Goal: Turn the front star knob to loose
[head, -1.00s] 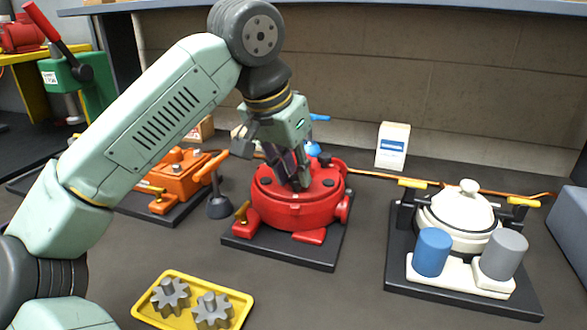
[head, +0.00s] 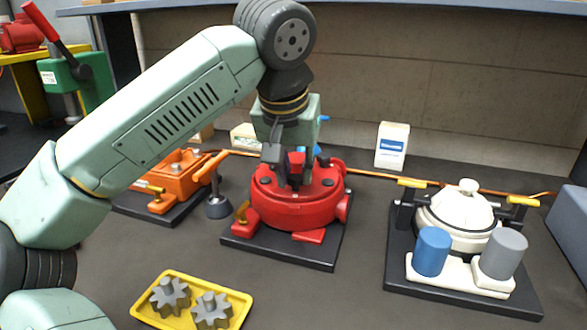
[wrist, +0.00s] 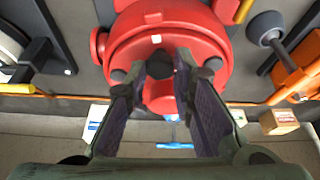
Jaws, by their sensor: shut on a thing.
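The red round motor (head: 297,205) stands on a black base plate in the middle of the bench. It also shows at the top of the wrist view (wrist: 130,45). My gripper (head: 294,184) points down onto the motor's top. In the wrist view its fingertips (wrist: 161,66) are closed around a dark knob (wrist: 160,65). The fingers hide much of the knob, so I cannot make out its star shape or how far it is turned. Two other dark round parts, left (head: 265,184) and right (head: 328,183), sit on the motor's top beside the fingers.
An orange motor (head: 178,180) stands at left, with a grey-footed tool (head: 218,205) between it and the red motor. A white-domed unit (head: 460,215) with blue and grey cylinders stands at right. A yellow tray (head: 240,302) with grey gears lies in front. A white box (head: 392,146) stands behind.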

